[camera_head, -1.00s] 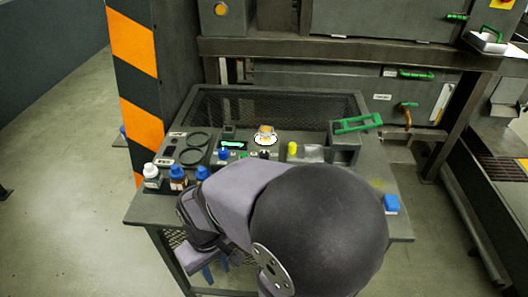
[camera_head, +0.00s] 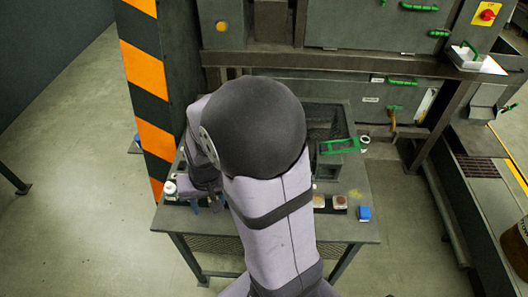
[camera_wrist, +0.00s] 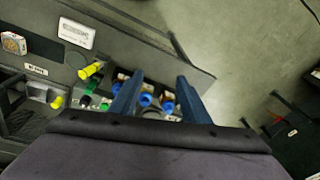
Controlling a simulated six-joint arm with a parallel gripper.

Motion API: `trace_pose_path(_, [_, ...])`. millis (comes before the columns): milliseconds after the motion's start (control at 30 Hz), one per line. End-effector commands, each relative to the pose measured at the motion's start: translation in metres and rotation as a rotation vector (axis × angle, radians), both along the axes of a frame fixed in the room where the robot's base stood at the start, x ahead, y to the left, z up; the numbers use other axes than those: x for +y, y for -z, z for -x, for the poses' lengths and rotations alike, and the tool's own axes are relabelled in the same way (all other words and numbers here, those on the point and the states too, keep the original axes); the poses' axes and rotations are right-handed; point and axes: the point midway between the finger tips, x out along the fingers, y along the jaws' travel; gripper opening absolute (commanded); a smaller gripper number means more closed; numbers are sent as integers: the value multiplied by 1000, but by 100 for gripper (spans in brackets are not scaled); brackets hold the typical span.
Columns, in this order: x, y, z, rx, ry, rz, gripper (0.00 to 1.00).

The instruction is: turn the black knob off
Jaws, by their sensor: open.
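The black knob is hidden behind my arm in the head view. In the wrist view, a small black part (camera_wrist: 84,101) beside green pieces on the panel may be the knob, but it is too small to be sure or to tell its setting. My gripper (camera_wrist: 158,90) is open and empty, with its two dark blue fingers apart. It points toward blue-capped bottles (camera_wrist: 145,99) at the table's edge, to the right of the small black part in that view. In the head view, my gripper (camera_head: 206,206) is at the left part of the table.
A yellow knob (camera_wrist: 90,71) is on the panel in the wrist view. A white-capped bottle (camera_head: 170,188) stands at the table's left. A striped post (camera_head: 142,62) rises behind the left side.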

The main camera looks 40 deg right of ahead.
Motion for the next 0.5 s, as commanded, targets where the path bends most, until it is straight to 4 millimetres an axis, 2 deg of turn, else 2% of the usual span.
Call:
trace_pose_path(33, [-26,-15,-16,15,195,-41,43])
trace_pose_path(200, [-105,6,-49,68,830,-204,43])
trace_pose_path(400, [-199,34,-60,131,1488,-412,43])
trace_pose_path(500, [-235,45,-57,159,1726,-502,43])
